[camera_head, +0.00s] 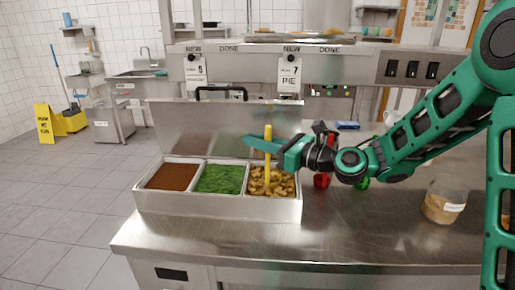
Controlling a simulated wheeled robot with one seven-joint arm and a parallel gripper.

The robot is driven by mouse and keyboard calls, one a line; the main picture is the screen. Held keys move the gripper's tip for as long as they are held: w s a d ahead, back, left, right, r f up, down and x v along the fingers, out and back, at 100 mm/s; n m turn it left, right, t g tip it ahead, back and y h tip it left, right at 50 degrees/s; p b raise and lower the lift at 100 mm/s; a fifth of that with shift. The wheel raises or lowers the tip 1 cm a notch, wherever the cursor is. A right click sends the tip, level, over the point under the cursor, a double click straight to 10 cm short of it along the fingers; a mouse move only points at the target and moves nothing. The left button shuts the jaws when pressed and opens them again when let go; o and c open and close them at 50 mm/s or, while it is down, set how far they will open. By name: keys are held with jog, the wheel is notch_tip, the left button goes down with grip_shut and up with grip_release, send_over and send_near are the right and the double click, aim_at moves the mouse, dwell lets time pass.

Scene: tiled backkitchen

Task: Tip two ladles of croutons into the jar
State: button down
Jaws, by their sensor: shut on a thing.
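My gripper (270,146) is shut on the upright yellow handle of a ladle (267,178). The ladle's lower end is down at the croutons (284,185) in the right compartment of the steel bin (220,208); its bowl is hidden, so I cannot tell what it holds. The jar (443,203) is clear, has a white label, and stands on the counter at the right, apart from my gripper. Tan-brown contents show in its lower part.
The bin's left compartment holds a red-brown filling (172,177), the middle one chopped greens (219,179). Its raised lid (185,128) stands behind. A red object (321,181) and a green one (363,183) sit under my arm. The front counter (350,235) is clear.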

notch_tip(320, 180, up, 7)
dwell(0.8)
dwell(0.5)
